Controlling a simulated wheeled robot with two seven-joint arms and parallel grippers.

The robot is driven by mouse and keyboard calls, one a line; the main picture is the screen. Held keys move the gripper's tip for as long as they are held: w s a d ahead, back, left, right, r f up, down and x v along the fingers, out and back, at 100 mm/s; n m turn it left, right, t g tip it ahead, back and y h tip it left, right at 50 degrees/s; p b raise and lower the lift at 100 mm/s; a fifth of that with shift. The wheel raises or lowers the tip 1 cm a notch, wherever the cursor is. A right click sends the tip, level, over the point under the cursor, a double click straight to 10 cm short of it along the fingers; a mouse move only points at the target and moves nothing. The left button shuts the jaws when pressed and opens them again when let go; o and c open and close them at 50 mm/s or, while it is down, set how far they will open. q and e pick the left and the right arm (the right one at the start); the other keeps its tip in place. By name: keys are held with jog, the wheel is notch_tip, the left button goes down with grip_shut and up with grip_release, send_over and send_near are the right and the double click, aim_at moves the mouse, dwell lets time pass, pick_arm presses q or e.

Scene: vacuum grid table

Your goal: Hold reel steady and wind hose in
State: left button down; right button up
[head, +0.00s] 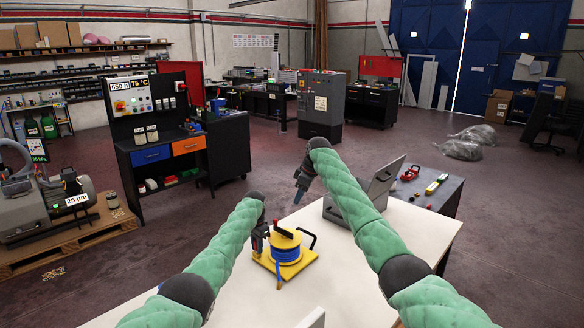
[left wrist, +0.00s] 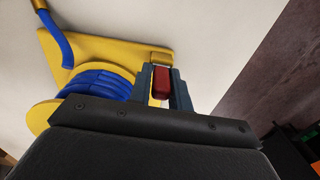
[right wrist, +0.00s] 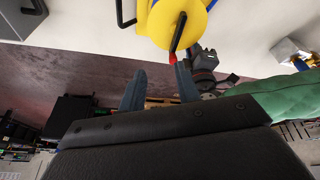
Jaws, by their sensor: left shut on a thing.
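The hose reel (head: 294,268) stands on the white table, with a yellow base and blue hose wound on its drum. A loose blue hose end (head: 279,279) hangs at its front. My left gripper (head: 262,238) is at the reel's left side. In the left wrist view its fingers (left wrist: 163,85) are shut on the red grip (left wrist: 162,78) of the reel's frame. My right gripper (head: 299,192) is raised above and beyond the reel. In the right wrist view (right wrist: 158,85) it is open and empty; the reel's black crank (right wrist: 178,32) with a red tip shows just beyond its fingers.
A grey open case (head: 365,190) stands on the table's right, behind my right arm. A dark side table (head: 440,197) beside it bears small tools. The white table (head: 345,285) is clear in front of the reel.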

jog(key=s+a+r+m+t+h, duration=0.2)
jog(key=r+t, duration=0.3)
jog(key=r, duration=0.7)
jog(key=shift+a+m+t, duration=0.3)
jog(key=shift+a+t, duration=0.1)
jog(key=shift+a, duration=0.1)
jog(key=shift+s, duration=0.1)
